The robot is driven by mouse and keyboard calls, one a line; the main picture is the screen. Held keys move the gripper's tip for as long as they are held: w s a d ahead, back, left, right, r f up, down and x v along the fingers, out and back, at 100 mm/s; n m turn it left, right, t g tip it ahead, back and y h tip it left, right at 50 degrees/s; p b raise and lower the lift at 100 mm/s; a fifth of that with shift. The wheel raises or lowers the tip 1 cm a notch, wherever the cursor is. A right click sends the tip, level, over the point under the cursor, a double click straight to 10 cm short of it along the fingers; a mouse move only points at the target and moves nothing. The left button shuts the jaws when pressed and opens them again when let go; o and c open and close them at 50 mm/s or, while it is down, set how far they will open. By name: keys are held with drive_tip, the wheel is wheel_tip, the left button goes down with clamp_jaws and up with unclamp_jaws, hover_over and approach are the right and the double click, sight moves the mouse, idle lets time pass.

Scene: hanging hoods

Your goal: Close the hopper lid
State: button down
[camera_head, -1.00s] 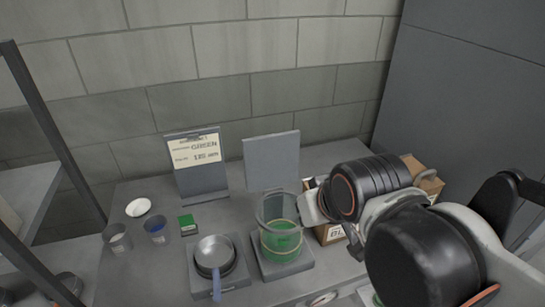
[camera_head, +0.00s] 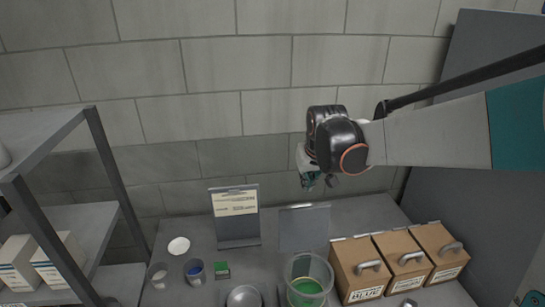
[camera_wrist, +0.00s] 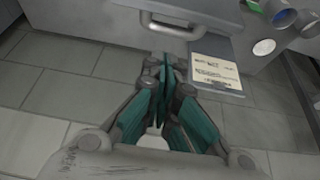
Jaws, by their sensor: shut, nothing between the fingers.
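The hopper (camera_head: 308,276) is a clear round tub with green contents, at the bottom middle of the head view. The grey flat panel (camera_head: 304,228) standing upright behind it looks like its lid, raised open. My gripper (camera_head: 320,183) is shut and empty, in the air above the panel and apart from it in the picture. In the wrist view my gripper's teal fingers (camera_wrist: 166,118) point up the picture. Beyond them is a grey bar handle (camera_wrist: 172,26); I cannot tell for sure whether it is on the lid.
A board with a card (camera_head: 236,212) stands left of the lid. Lidded brown boxes with handles (camera_head: 362,268) stand to the right. A white dish (camera_head: 178,246), a blue cup (camera_head: 195,271) and a pan (camera_head: 244,298) are at left. The block wall (camera_head: 215,105) rises behind the counter.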

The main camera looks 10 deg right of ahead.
drive_tip(key=w+f+p, duration=0.1)
drive_tip(key=w+f, duration=0.7)
drive_tip(key=f, duration=0.2)
drive_tip(key=s, duration=0.2)
drive_tip(key=s+r, duration=0.1)
drive_tip(key=shift+s+d, duration=0.15)
drive_tip(key=shift+s, duration=0.25)
drive_tip(key=shift+r, duration=0.1)
drive_tip(key=shift+s, duration=0.1)
